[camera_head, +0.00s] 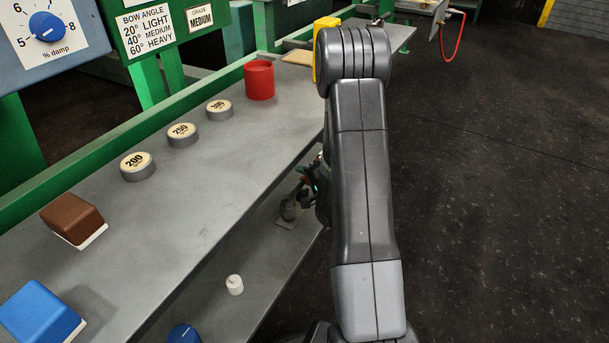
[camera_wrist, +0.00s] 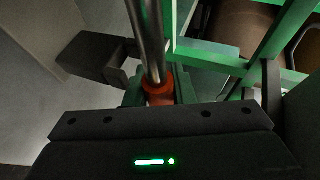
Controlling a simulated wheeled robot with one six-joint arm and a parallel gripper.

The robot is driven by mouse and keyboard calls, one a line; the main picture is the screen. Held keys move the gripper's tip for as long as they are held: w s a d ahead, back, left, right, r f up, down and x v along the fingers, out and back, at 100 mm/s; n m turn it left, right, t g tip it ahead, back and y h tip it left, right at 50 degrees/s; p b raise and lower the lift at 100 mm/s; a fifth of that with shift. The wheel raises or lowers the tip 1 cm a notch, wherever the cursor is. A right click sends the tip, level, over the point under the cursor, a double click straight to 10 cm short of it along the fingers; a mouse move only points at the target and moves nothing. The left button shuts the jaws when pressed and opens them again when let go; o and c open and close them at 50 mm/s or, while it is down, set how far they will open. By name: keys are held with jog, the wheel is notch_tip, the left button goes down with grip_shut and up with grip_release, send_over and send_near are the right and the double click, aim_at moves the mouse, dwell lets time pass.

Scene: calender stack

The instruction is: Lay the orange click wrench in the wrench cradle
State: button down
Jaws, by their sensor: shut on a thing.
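In the wrist view my gripper (camera_wrist: 158,90) is shut on the orange click wrench (camera_wrist: 152,45). Its orange part sits between the jaws and its steel shaft runs away toward the top edge. In the head view my arm hides most of my gripper and the wrench.
The grey upper shelf (camera_head: 190,205) holds a red cup (camera_head: 259,80), several round weights, a brown block (camera_head: 73,217) and a blue block (camera_head: 41,312). The lower shelf holds a small white cylinder (camera_head: 235,285). Dark floor (camera_head: 500,200) is clear at right. Green bars (camera_wrist: 235,58) cross the wrist view.

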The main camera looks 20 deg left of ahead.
jog(key=shift+f+b, duration=0.8)
jog(key=shift+f, duration=0.25)
jog(key=c, duration=0.5)
grip_release()
jog(key=shift+f, duration=0.1)
jog(key=shift+d+f, duration=0.1)
dwell(0.3)
jog(key=shift+s+d, duration=0.1)
jog(key=shift+p+v, duration=0.75)
jog(key=shift+v, duration=3.15)
